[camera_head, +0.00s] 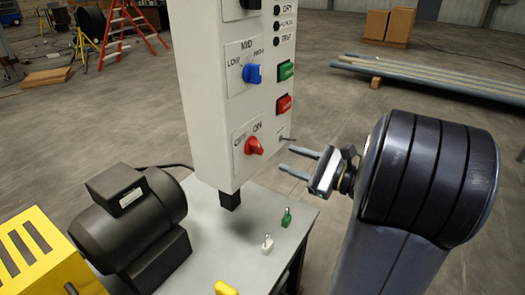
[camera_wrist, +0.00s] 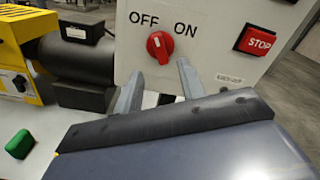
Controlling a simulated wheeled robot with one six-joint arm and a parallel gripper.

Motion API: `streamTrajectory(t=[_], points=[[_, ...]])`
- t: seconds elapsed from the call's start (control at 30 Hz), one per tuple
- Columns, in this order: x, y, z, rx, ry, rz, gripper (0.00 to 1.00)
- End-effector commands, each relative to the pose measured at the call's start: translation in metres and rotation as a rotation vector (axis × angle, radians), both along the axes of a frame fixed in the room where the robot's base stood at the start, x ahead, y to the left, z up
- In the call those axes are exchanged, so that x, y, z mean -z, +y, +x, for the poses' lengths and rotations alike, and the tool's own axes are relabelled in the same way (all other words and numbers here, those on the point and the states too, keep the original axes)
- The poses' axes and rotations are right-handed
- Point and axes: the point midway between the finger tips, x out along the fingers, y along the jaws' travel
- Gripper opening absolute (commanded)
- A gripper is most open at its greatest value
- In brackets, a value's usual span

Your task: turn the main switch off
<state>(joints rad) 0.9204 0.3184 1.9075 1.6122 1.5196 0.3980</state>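The main switch is a red rotary knob (camera_head: 254,146) low on the front of the pale control panel (camera_head: 213,118), with OFF lettered to its left and ON to its right. In the wrist view the red knob (camera_wrist: 160,46) sits just beyond my fingertips, below and between the two words. A small pale mark shows on it, but I cannot tell surely which word it points to. My gripper (camera_head: 286,159) is open and empty, in front of the panel and apart from the knob. Its two fingers (camera_wrist: 158,78) show below the knob, one on each side.
A red STOP button (camera_wrist: 256,40) is right of the switch; a blue selector (camera_head: 252,73) and a green button (camera_head: 286,70) are above. A black motor (camera_head: 130,210) stands at left.

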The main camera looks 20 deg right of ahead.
Motion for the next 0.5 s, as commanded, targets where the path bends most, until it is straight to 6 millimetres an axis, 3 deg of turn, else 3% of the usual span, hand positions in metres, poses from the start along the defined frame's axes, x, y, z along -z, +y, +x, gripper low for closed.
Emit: streamTrajectory(t=[0.2,0.5], points=[[0.0,0.022,0.032,-0.005,0.0,-0.001,0.38],[0.0,0.042,0.061,-0.003,0.001,-0.001,0.38]])
